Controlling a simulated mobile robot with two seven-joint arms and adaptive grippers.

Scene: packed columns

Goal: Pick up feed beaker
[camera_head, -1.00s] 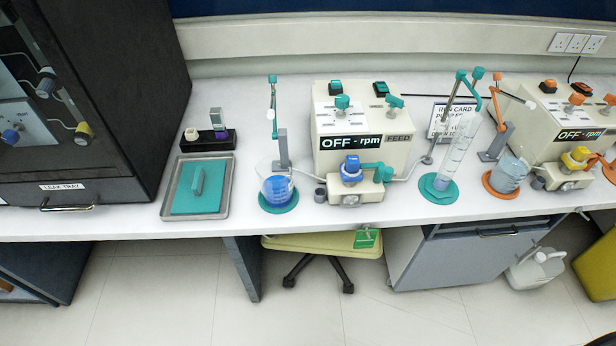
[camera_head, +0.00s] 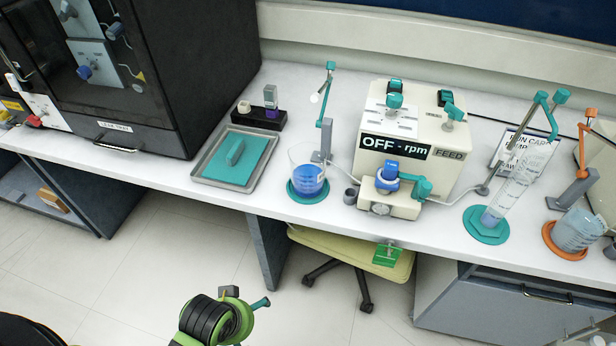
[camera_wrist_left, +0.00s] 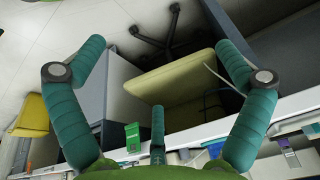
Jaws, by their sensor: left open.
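A clear beaker with blue liquid (camera_head: 308,180) stands upright on a round teal mat beside the pump box labelled FEED; I take it as the feed beaker. A second clear beaker with pale blue liquid (camera_head: 577,230) stands on an orange mat at the right. My left gripper (camera_head: 243,303) is low in front of the bench, well apart from the feed beaker. In the left wrist view its teal fingers (camera_wrist_left: 160,48) are spread open with nothing between them. Neither beaker can be made out in that view. My right gripper is not in view.
The FEED pump (camera_head: 405,140) is right of the beaker, and a teal stand (camera_head: 326,115) is close behind it. A tray with a teal pad (camera_head: 232,157) lies left. A tilted measuring cylinder (camera_head: 515,180) stands right. A yellow chair (camera_head: 345,252) is under the bench.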

